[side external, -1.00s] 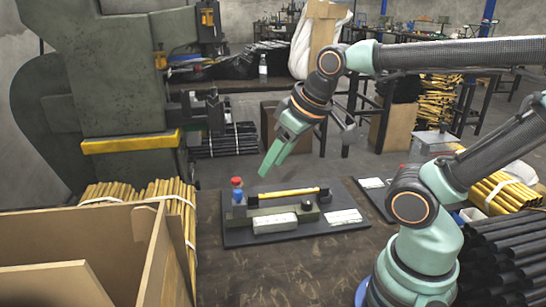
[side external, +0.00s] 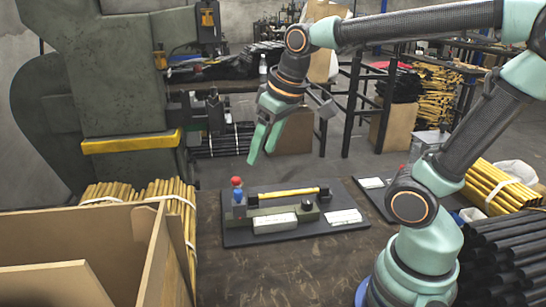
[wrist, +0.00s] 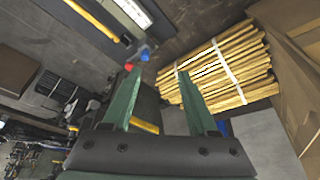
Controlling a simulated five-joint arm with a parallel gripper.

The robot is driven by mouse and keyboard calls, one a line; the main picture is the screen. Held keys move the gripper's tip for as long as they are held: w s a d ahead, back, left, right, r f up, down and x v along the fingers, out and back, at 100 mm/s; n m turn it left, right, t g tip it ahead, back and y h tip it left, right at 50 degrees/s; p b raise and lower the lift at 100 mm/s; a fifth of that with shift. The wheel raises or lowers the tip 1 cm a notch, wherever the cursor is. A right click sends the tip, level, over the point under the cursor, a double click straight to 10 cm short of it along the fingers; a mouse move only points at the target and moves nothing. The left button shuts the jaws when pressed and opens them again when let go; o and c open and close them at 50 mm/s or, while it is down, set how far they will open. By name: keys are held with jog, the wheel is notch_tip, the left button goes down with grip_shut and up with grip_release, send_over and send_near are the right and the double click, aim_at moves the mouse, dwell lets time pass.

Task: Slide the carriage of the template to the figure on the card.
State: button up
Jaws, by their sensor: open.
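The template is a dark board (side external: 232,240) on the bench. A green-grey rail runs along it, with a yellow bar (side external: 285,194) above. A small block with a black knob (side external: 307,206), which looks like the carriage, is near the rail's right end. A white card (side external: 344,216) lies at the board's right; its figure is too small to read. A white block (side external: 275,224) sits in front. A red-topped blue post (side external: 237,183) stands at the left end. My gripper (side external: 261,156) is open and empty, above and behind the board; it also shows in the wrist view (wrist: 158,72).
A wooden crate (side external: 155,245) and bundled yellow rods (side external: 165,190) stand left of the board. The green press (side external: 120,90) is behind them. Another dark board with a white label (side external: 372,183) lies to the right. Black tubes (side external: 505,250) are stacked far right. Bare bench lies in front.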

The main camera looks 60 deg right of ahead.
jog(key=w+d+g, duration=0.2)
jog(key=w, duration=0.3)
jog(key=g, duration=0.2)
send_over(238, 191)
notch_tip(238, 191, down, 4)
notch_tip(238, 191, down, 12)
grip_shut()
dwell(1.5)
